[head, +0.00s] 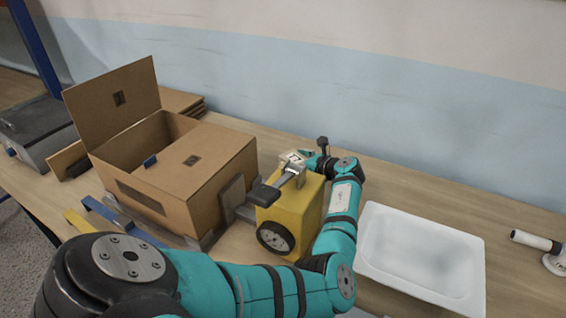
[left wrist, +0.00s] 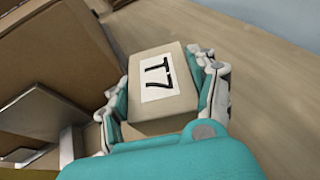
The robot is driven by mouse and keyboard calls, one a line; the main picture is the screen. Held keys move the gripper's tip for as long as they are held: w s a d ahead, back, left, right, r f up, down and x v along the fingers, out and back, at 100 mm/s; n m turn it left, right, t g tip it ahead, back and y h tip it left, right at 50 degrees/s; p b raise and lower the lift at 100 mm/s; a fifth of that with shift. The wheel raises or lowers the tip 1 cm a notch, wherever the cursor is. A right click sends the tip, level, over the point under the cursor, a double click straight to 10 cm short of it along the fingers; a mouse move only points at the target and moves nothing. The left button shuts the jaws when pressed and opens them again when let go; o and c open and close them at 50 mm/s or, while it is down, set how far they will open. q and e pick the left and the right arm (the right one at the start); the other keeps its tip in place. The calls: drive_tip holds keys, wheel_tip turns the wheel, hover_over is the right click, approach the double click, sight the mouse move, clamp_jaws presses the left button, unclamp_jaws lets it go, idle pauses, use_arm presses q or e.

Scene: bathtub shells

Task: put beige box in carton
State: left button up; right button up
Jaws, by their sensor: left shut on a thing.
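The beige box (left wrist: 150,100) has a white label reading T7 and sits between the fingers of my left gripper (left wrist: 165,90) in the left wrist view. In the head view the box (head: 292,156) shows as a small labelled top, partly hidden, above the yellow device. My left gripper (head: 305,162) is shut on it from the right side. The brown carton (head: 225,150) stands to the left of the box, with one flap raised at the back left and an opening on its top. The box is outside the carton. My right gripper is not in view.
A yellow device (head: 300,212) with a black dial and grey lever stands right beside the carton. A white tray (head: 420,245) lies to the right, and a white tube-like thing (head: 533,240) lies at the far right. A grey case (head: 40,130) stands at far left. A wall closes the back.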

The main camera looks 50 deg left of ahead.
use_arm(q)
drive_tip(key=shift+a+f, duration=0.15)
drive_tip(key=shift+f, duration=3)
drive_tip(key=shift+f+b, duration=0.1)
drive_tip(key=shift+b, duration=0.3)
drive_tip(key=o, duration=1.4)
drive_tip(key=shift+c, duration=0.2)
